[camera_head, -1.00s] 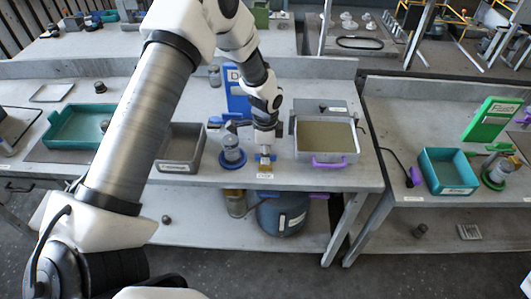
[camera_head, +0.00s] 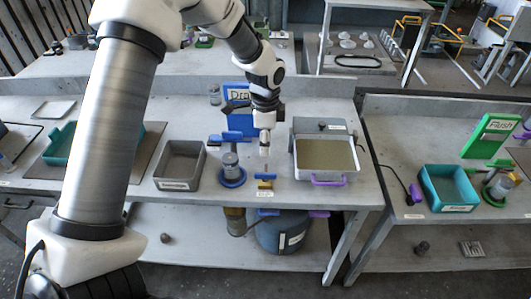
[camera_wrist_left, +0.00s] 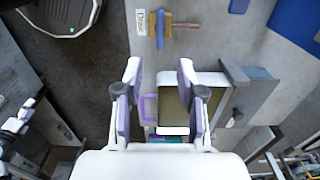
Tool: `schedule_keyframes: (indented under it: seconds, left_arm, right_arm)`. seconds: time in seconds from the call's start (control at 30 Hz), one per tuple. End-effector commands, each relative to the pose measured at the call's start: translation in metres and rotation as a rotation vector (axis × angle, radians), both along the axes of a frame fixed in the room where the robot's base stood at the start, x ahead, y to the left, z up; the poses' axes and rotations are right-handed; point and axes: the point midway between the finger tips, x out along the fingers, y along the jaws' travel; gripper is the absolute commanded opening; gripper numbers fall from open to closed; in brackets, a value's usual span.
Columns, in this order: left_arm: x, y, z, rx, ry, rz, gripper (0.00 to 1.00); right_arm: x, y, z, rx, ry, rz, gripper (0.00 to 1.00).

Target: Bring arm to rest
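My left arm (camera_head: 105,130) reaches in from the left over the bench. My left gripper (camera_head: 265,148) points down, raised above a small brass valve (camera_head: 265,184) with a blue handle near the bench's front edge. In the left wrist view the gripper (camera_wrist_left: 159,72) is open, with nothing between its fingers. The valve (camera_wrist_left: 160,28) shows there beyond the fingertips, apart from them, beside a label. My right gripper is not in view.
A grey tray (camera_head: 298,163) with a purple handle stands right of the valve. A clear cylinder on a blue base (camera_head: 232,176), a grey bin (camera_head: 163,185) and a blue sign (camera_head: 236,122) are near. A teal bin (camera_head: 427,183) sits on the right bench.

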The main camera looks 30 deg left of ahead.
Motion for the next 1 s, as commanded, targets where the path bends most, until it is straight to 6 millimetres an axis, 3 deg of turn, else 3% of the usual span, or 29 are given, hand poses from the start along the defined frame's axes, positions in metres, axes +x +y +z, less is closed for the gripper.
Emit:
schedule_keyframes:
  seconds: [0.5, 0.57, 0.67, 0.77, 0.87, 1.0]
  left_arm:
    - [-0.001, 0.000, -0.002, 0.000, 0.004, 0.000, 0.39]
    - [-0.004, 0.000, -0.014, 0.001, 0.024, -0.001, 0.39]
    - [-0.022, -0.004, -0.060, 0.013, 0.109, -0.015, 0.39]
    - [-0.072, -0.016, -0.121, 0.019, 0.265, -0.040, 0.39]
    - [-0.137, -0.036, -0.184, 0.009, 0.396, -0.035, 0.39]
    - [-0.238, -0.067, -0.259, 0.010, 0.479, 0.131, 0.39]
  right_arm:
    - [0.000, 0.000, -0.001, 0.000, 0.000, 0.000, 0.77]
    - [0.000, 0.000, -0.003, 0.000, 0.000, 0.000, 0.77]
    - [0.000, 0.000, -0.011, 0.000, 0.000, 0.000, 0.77]
    - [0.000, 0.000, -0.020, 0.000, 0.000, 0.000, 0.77]
    - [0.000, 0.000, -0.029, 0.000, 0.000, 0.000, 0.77]
    - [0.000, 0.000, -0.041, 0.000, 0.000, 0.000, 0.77]
